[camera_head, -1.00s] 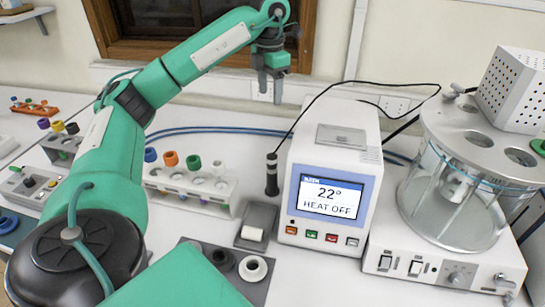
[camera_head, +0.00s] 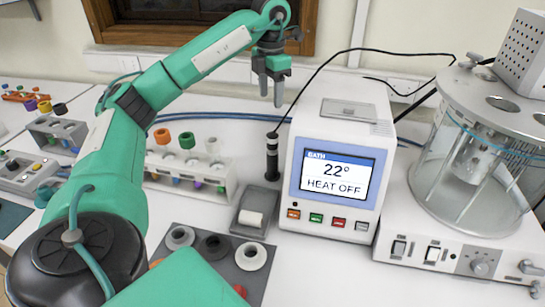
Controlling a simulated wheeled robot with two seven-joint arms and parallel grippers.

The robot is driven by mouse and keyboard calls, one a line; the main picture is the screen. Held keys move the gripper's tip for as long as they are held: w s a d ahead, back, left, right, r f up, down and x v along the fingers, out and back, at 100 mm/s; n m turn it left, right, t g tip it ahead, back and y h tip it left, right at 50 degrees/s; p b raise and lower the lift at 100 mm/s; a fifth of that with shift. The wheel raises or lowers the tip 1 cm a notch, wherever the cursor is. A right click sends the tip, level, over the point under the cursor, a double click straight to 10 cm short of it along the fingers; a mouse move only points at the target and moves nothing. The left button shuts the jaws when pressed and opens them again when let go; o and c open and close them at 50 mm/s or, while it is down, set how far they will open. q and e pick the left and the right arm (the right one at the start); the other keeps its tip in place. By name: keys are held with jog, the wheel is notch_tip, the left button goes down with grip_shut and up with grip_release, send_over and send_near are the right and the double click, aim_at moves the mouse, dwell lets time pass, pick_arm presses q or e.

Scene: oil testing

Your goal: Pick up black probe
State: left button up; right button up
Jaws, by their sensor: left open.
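My left gripper (camera_head: 271,92) is open and empty, fingers pointing down. In the picture it shows above the probe's top and apart from it; its exact distance in depth is hard to tell. My right gripper is not in view.
A glass bath vessel (camera_head: 470,170) stands right of the controller. A white rack (camera_head: 200,178) with coloured caps is left of the probe. A small grey holder (camera_head: 253,219) and a grey tray (camera_head: 209,282) with round sockets are in front. Blue hoses (camera_head: 190,118) run behind.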

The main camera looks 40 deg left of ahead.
aim_at(272, 134)
pick_arm(q)
notch_tip(272, 134, down, 8)
jog(key=shift+f+p, duration=0.25)
jog(key=shift+p, duration=0.2)
jog(key=shift+f+p, duration=0.35)
jog(key=shift+f, duration=0.25)
notch_tip(272, 134, down, 4)
jog(key=shift+w+d+r+p, duration=0.1)
jog(key=shift+d+r+p, duration=0.1)
jog(key=shift+p, duration=0.4)
jog(key=shift+a+f, duration=0.1)
jog(key=shift+f, duration=0.3)
jog(key=shift+c, duration=0.3)
grip_shut()
